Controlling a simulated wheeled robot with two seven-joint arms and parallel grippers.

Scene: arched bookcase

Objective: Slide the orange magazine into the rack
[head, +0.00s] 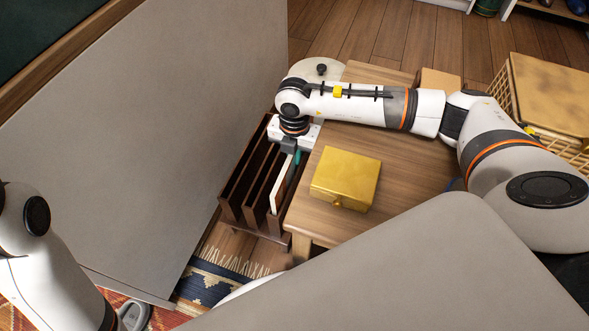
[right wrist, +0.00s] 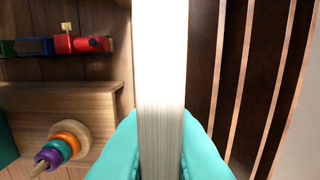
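My right gripper (head: 296,166) reaches down over the dark wooden rack (head: 240,190) beside the small table. In the right wrist view its teal fingers (right wrist: 160,150) press on both sides of a thick, pale page block (right wrist: 162,100), which I take to be the magazine. Its pale edge (head: 280,185) also shows in the head view, upright among the rack's dividers. No orange cover shows. The rack's slats (right wrist: 235,80) stand to its right in the wrist view. How deep its lower end sits is hidden. My left arm shows at the lower left, but its gripper does not show.
A yellow box (head: 345,178) stands on the wooden table (head: 400,165) right of the rack. A large grey panel (head: 150,130) rises to its left. The wrist view shows stacking rings (right wrist: 65,145) and a toy train (right wrist: 65,45). A patterned rug (head: 215,280) lies below.

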